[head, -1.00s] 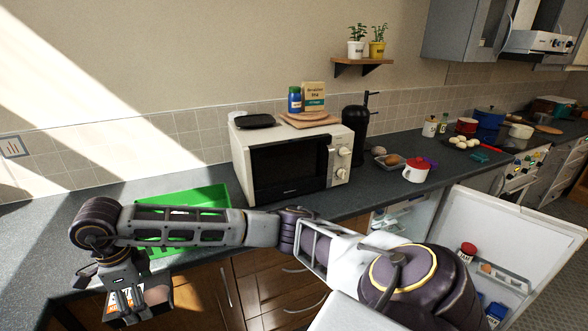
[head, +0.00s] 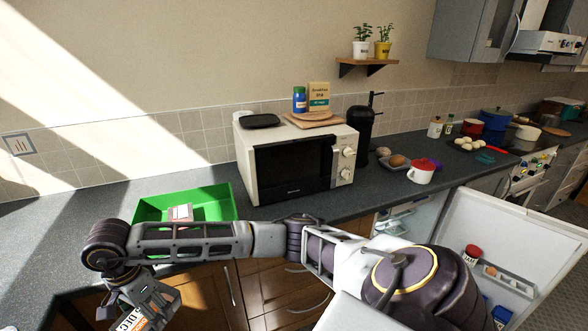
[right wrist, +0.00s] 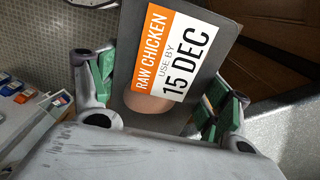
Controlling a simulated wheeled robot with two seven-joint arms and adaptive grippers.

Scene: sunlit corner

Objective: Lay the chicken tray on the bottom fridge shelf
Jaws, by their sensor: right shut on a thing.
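The chicken tray (right wrist: 205,20) is dark grey with a label reading "RAW CHICKEN USE BY 15 DEC" and a pinkish piece under clear cover. My right gripper (right wrist: 165,92) is shut on it, with green-padded fingers at both sides. In the head view the right gripper (head: 143,300) holds the tray (head: 158,318) low in front of the counter edge, partly cut off by the frame. The fridge stands at the right with its door (head: 515,235) open. Its upper inside (head: 398,222) shows a little; the bottom shelf is hidden by my arm. My left gripper is out of view.
A green crate (head: 222,205) with a package in it sits on the counter behind my arm. A microwave (head: 290,165) stands beside it. The open door holds a red-lidded jar (head: 473,252), eggs and blue items. Cupboard doors (head: 265,285) lie below the counter.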

